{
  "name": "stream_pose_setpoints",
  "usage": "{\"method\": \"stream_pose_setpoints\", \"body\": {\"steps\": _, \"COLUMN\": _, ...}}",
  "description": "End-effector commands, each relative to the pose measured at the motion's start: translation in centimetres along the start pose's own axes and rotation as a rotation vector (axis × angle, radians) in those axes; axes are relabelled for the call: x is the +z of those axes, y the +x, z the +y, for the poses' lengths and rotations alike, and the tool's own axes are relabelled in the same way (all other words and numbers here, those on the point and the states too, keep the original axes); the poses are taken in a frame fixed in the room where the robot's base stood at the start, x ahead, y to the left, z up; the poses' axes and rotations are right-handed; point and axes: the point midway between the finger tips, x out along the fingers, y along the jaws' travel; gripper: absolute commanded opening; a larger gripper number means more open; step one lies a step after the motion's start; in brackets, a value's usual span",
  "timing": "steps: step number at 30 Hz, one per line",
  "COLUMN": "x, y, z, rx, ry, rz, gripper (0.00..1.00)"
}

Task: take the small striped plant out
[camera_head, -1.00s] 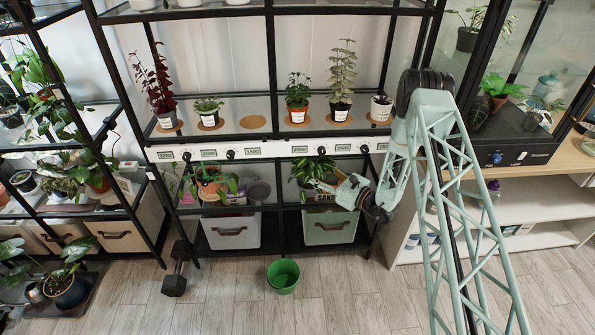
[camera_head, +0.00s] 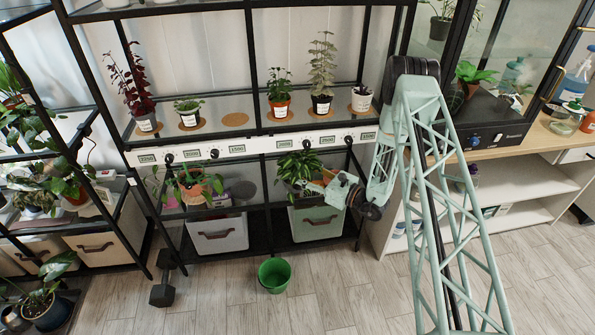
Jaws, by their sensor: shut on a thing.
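The small striped plant (camera_head: 297,166), with dark and pale green narrow leaves, is on the right side of the lower shelf, under the strip of dials. My gripper (camera_head: 318,186) reaches in from the right at its pot, low beside the leaves. The gripper is shut on the plant. The fingertips and most of the pot are small and partly hidden by leaves, so the exact contact is unclear. I cannot tell whether the pot is lifted off the shelf.
The dial strip (camera_head: 250,147) is close above the plant. A pale bin (camera_head: 314,224) stands below. Black rack posts flank the bay. Several potted plants stand on the shelf above. A green pot (camera_head: 275,274) and a dumbbell (camera_head: 168,280) are on the floor.

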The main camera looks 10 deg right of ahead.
Motion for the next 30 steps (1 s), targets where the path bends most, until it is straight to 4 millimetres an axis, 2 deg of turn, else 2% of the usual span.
{"method": "stream_pose_setpoints", "body": {"steps": 14, "x": 0.0, "y": -1.0, "z": 1.0, "rx": 0.0, "ry": 0.002, "rz": 0.0, "gripper": 0.31}}
{"method": "stream_pose_setpoints", "body": {"steps": 30, "x": 0.0, "y": -4.3, "z": 4.3, "rx": -0.001, "ry": 0.002, "rz": 0.0, "gripper": 0.31}}
